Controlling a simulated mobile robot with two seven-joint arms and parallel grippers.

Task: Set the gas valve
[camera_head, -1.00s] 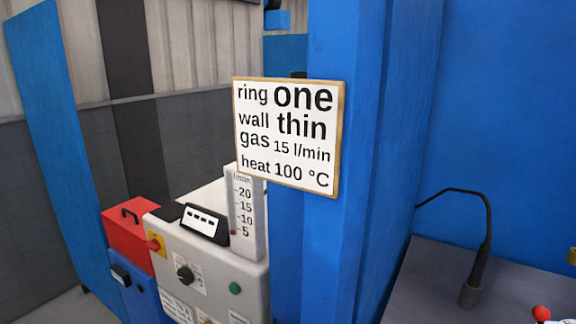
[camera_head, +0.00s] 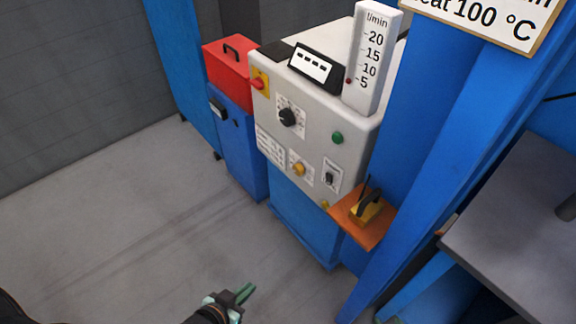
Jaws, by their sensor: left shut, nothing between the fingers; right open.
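The welding machine's pale front panel (camera_head: 312,130) stands in the middle of the head view. A white flow gauge (camera_head: 373,60) marked l/min rises at its top right, with a small red bead close to the 5 mark. The panel has a black knob (camera_head: 288,117), a green button (camera_head: 337,138), a yellow knob (camera_head: 299,169) and a switch (camera_head: 329,178). A small brass-coloured part (camera_head: 324,203) sits at its lower edge. I cannot tell which is the gas valve. My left gripper (camera_head: 245,291) is shut and empty, low in front of and apart from the machine. My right gripper is out of view.
A white sign (camera_head: 490,20) at top right is cut off; "100 °C" shows. An orange shelf (camera_head: 372,230) with a yellow and black tool juts from the blue post. A grey table (camera_head: 515,220) stands right. A red box (camera_head: 227,62) is left. The floor at left is clear.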

